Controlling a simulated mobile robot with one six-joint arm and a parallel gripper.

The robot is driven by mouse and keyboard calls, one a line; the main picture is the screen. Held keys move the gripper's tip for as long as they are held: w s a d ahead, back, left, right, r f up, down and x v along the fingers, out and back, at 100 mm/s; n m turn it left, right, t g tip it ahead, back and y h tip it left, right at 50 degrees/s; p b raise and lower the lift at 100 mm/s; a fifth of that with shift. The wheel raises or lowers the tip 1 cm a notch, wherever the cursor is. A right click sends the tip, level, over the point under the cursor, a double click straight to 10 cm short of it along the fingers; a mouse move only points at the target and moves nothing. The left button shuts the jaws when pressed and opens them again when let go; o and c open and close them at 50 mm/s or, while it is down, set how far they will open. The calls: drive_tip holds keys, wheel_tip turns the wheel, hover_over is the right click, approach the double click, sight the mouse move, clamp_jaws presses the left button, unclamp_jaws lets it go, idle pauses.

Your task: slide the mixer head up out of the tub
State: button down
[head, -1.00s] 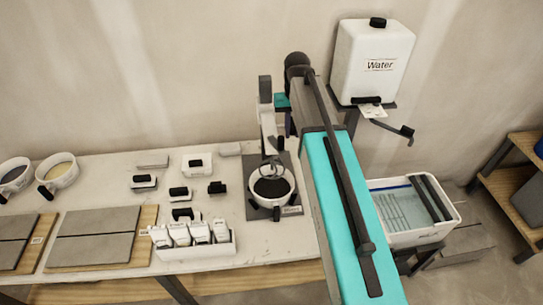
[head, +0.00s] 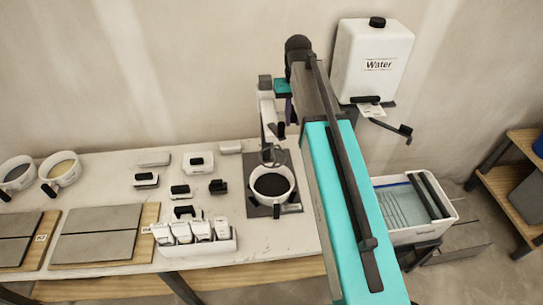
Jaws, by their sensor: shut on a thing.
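The mixer stands at the back right of the bench, with a white mixer head (head: 267,112) on a dark upright post. Its wire whisk (head: 268,154) hangs over the back rim of the white tub (head: 290,194). I cannot tell if the whisk's lower end is clear of the rim. The tub holds dark material and sits upright on the mixer's dark base, its black handle towards the front. My gripper (head: 280,130) is beside the mixer head, on its right, and shut on it. My wrist and arm hide part of the grip.
A white rack of bottles (head: 195,240) stands at the bench's front edge. Several small black-and-white tools (head: 180,191) lie left of the tub. A water tank (head: 373,60) hangs on the wall at right, above a wash basin (head: 418,233). Grey tiles (head: 95,234) lie at left.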

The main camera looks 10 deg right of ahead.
drive_tip(key=c, duration=1.4)
unclamp_jaws()
drive_tip(key=shift+r, duration=0.1)
drive_tip(key=shift+c, duration=0.2)
drive_tip(key=shift+r, duration=0.15)
drive_tip(key=shift+r, duration=3.4)
drive_tip(key=shift+s+f, duration=0.1)
drive_tip(key=shift+f, duration=0.05)
drive_tip(key=shift+f, duration=3.1)
